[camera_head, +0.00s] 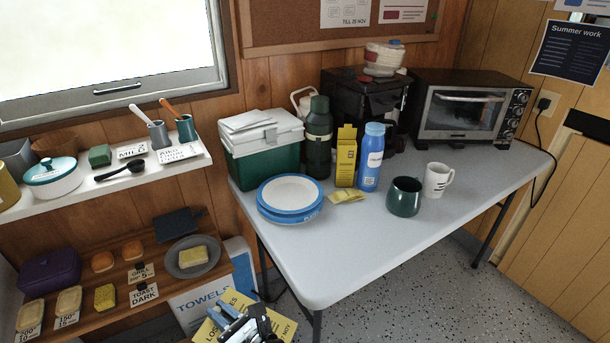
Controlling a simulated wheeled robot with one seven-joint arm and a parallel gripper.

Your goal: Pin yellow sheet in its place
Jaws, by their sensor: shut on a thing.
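The sheet is held below the table's level, in front of a "TOWELS" sign. The brown cork board (285,22) hangs on the back wall at the top. A white notice (345,12) and a notice with a red block (403,10) are on it. The board's top is out of view.
A grey table (365,225) bears plates (290,196), a green cool box (262,155), bottles, mugs (404,196), a coffee machine (352,100) and a toaster oven (470,105). Loaded shelves (103,172) stand at left under the window. A dark "Summer work" poster (570,50) hangs at right.

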